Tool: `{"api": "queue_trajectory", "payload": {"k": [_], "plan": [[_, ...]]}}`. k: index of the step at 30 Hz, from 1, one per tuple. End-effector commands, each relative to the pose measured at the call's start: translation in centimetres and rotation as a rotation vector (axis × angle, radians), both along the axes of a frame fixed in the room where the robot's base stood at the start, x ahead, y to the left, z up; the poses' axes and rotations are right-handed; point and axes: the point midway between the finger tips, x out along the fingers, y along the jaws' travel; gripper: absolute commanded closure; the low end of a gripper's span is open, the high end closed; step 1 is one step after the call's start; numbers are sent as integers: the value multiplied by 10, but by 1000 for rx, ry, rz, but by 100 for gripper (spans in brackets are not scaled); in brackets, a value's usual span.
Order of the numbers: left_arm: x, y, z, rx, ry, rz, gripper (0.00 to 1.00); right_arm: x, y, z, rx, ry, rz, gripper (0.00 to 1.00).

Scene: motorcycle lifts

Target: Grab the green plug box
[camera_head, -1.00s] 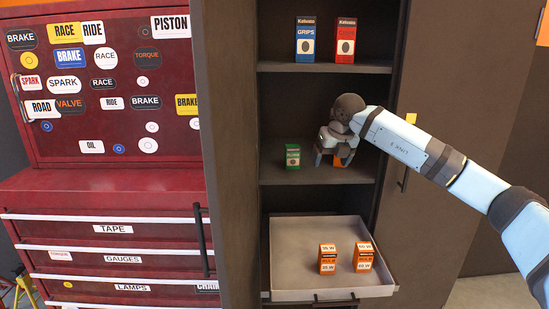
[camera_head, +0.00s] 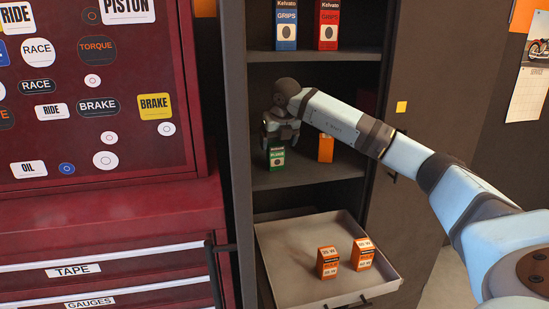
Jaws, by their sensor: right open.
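The small green plug box (camera_head: 277,158) stands upright on the middle shelf of the open cabinet, near its left side. My right gripper (camera_head: 275,144) is at the box, with its fingers pointing down over the box's top. It is open, and the fingers hide the upper part of the box. I cannot tell whether the fingers touch it. My left gripper is out of view.
An orange box (camera_head: 326,148) stands right of the green box on the same shelf (camera_head: 318,171). Blue (camera_head: 286,24) and red (camera_head: 327,24) boxes stand above. Below, a pulled-out tray (camera_head: 290,288) holds two orange boxes (camera_head: 328,263). A red tool chest (camera_head: 110,220) stands left.

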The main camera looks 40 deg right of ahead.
Motion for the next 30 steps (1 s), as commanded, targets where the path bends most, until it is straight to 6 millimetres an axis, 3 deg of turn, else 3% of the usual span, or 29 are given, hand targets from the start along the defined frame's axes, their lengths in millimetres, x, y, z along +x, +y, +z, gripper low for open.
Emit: {"api": "queue_trajectory", "payload": {"k": [7, 15, 23, 30], "plan": [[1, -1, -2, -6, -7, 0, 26, 13, -2, -37, 0, 2, 1, 19], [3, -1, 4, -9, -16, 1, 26, 15, -3, -41, 0, 1, 1, 19], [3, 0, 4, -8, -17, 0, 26, 15, -3, -41, 0, 1, 1, 77], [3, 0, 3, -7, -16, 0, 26, 15, -3, -40, 0, 0, 1, 78]]}}
